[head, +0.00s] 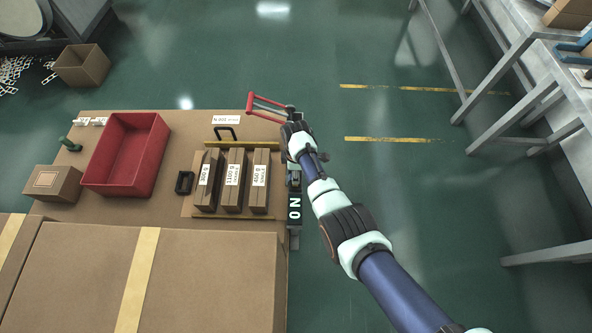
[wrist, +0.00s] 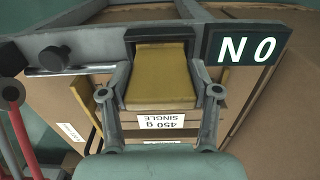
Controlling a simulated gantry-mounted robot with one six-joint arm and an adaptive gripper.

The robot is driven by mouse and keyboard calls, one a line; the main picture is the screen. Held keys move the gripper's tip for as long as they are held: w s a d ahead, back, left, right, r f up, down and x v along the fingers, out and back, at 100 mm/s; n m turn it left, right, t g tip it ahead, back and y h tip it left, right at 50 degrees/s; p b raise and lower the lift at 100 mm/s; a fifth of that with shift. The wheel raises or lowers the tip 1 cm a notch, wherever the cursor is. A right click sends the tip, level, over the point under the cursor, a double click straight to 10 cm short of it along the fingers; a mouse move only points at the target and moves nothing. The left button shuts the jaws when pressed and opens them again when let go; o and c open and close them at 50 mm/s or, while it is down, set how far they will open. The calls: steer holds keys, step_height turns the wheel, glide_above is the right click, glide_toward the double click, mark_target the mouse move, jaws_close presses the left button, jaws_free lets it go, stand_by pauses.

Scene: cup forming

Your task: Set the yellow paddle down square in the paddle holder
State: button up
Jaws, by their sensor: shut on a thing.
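The yellow paddle (wrist: 160,82) is between the two fingers of my gripper (wrist: 163,90) in the wrist view, and the fingers are shut on its sides. Its far end lies at the dark opening of a grey frame, which looks like the paddle holder (wrist: 188,36), beside a dark "NO" sign (wrist: 244,47). The paddle looks lined up with the opening. I cannot tell whether it rests on the holder's floor. In the head view my wrist covers the gripper and paddle, at the board's right edge above the "NO" sign (head: 294,208).
Several labelled brown boxes (head: 232,180) stand just left of the sign, with a yellow bar (head: 242,143) behind them. A red handle (head: 266,106) sticks out near my wrist. A red tray (head: 127,154) stands farther left. Open floor (head: 400,200) lies to the right.

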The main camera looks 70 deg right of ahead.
steer(key=shift+f, duration=0.15)
steer(key=o, duration=1.3)
step_height(320, 180, up, 12)
steer(key=shift+r, duration=0.1)
